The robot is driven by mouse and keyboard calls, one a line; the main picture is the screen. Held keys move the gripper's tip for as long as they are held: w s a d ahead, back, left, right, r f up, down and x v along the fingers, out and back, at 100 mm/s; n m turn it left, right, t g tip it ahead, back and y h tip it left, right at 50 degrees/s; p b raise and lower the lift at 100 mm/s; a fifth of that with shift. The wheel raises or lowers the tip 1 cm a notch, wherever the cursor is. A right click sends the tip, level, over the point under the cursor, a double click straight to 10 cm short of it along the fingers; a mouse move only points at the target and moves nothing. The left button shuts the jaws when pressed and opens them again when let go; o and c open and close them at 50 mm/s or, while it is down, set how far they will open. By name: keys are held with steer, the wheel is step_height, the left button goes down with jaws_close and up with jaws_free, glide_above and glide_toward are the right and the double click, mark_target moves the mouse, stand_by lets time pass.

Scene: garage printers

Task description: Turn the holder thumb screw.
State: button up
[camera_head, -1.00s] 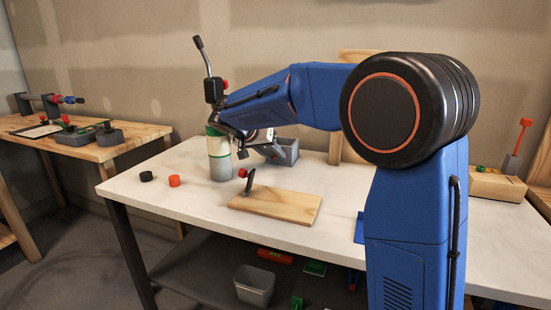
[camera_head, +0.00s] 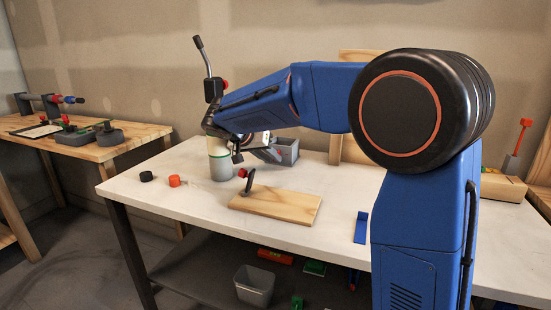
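A small dark upright holder (camera_head: 250,182) stands on a wooden board (camera_head: 287,207) on the white table, with a red knob (camera_head: 242,172) on its left side that looks like the thumb screw. A second red knob (camera_head: 224,84) sits on a dark block (camera_head: 212,91) with a tilted rod, above my wrist; I cannot tell which is the task's screw. My gripper (camera_head: 238,151) hangs above and just left of the small holder, apart from its red knob. Its fingers are small and partly hidden, so their opening is unclear.
A black cap (camera_head: 146,176) and a red cap (camera_head: 174,181) lie at left. A blue piece (camera_head: 361,227) lies right of the board. The table's front is mostly clear.

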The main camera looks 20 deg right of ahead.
steer(key=shift+w, duration=0.1)
steer(key=shift+w+d, duration=0.45)
steer(key=shift+w, duration=0.2)
steer(key=shift+w+d, duration=0.45)
steer(key=shift+w, duration=0.15)
steer(key=o, duration=0.6)
steer(key=shift+c, duration=0.2)
steer(key=shift+s+d+r+m+t+y, duration=0.15)
steer(key=shift+m+t+y, duration=0.1)
steer(key=shift+y, duration=0.15)
steer(key=shift+s+d+m+t+y, duration=0.15)
steer(key=shift+m+y, duration=0.1)
steer(key=shift+y, duration=0.15)
steer(key=shift+m+t+y, duration=0.5)
steer(key=shift+t+y, duration=0.1)
steer(key=shift+y, duration=0.3)
